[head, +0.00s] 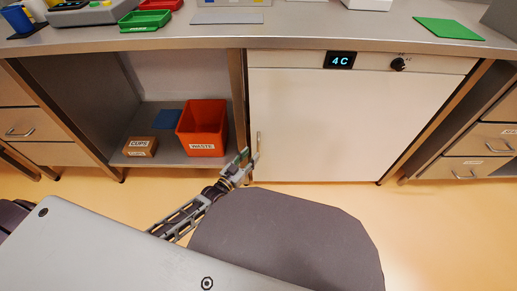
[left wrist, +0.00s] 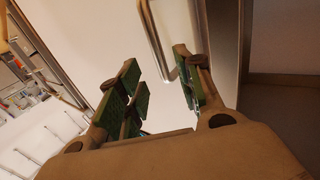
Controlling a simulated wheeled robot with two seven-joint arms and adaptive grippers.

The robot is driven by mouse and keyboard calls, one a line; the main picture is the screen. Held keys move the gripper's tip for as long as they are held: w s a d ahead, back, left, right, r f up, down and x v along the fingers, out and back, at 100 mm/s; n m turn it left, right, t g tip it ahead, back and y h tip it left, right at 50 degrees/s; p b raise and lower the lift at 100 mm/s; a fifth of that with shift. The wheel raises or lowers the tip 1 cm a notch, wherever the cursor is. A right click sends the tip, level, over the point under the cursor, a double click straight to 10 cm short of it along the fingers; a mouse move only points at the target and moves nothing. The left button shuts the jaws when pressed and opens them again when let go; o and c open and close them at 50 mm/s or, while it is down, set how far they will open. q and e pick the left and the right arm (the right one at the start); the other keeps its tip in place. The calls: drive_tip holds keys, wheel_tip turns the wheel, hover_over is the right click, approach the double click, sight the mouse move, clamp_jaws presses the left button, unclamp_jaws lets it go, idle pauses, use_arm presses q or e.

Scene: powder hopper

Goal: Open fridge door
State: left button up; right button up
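The fridge is the white under-counter unit with a "4 C" display (head: 340,60). Its white door (head: 325,125) looks shut in the head view. A slim upright handle (head: 258,143) sits near the door's left edge. My left gripper (head: 246,158) is at the handle's lower part. In the left wrist view its green-padded fingers (left wrist: 160,92) are spread apart, with the handle (left wrist: 155,40) just beyond them, its end close to the right finger. I cannot tell whether the fingers touch it. My right gripper is not in view.
Left of the fridge, an open shelf holds an orange "WASTE" bin (head: 203,125), a small "CUPS" box (head: 139,146) and a blue item (head: 168,119). The counter (head: 300,32) runs above. Drawers (head: 480,140) stand at right. The floor before the door's right part is clear.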

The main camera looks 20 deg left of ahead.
sight(258, 148)
use_arm(q)
drive_tip(key=shift+b+x, duration=1.3)
drive_tip(key=shift+x, duration=2.1)
drive_tip(key=shift+c, duration=0.2)
clamp_jaws()
